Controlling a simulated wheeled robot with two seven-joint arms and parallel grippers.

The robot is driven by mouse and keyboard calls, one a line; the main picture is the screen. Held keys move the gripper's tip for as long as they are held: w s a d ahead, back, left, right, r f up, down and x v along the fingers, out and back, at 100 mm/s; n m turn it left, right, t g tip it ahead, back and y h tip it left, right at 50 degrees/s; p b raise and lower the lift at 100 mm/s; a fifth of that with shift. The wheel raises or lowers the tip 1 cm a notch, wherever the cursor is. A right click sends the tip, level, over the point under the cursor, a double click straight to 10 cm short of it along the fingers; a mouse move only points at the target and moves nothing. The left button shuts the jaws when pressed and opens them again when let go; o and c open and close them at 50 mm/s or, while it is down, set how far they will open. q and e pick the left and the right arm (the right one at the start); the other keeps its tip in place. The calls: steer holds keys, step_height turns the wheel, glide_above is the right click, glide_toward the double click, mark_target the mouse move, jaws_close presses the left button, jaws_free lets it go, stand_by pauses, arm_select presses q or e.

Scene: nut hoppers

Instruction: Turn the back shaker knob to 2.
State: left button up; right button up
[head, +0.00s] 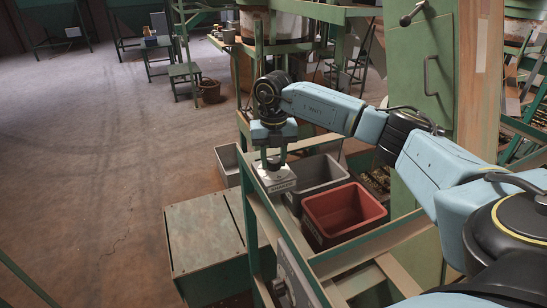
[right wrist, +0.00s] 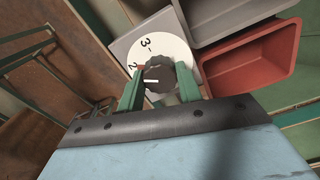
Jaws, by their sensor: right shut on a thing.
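The back shaker knob (right wrist: 158,78) is dark and ridged, on a round white dial (right wrist: 172,48) with the digits 3 and 2 showing. Its white pointer line points left, close to the 2 and slightly below it in the right wrist view. A small red mark is beside the 2. The rest of the dial is hidden by my gripper. In the head view the knob's pale control box (head: 277,180) is on the green frame. My right gripper (head: 273,160) reaches down onto it, shut on the knob, one green finger on each side. My left gripper is out of view.
A red bin (head: 345,212) and a grey bin (head: 318,173) stand right of the control box. Another control panel with a knob (head: 282,291) is on the frame nearer me. A green box (head: 203,236) stands on the floor at left, with open floor beyond.

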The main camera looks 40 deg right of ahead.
mark_target(274, 159)
steer(key=shift+r, duration=0.1)
steer(key=o, duration=1)
step_height(274, 159, up, 13)
steer(key=b, duration=0.2)
steer(key=shift+r, duration=0.15)
step_height(274, 159, down, 14)
steer(key=shift+r+p, duration=0.25)
steer(key=shift+p, duration=0.75)
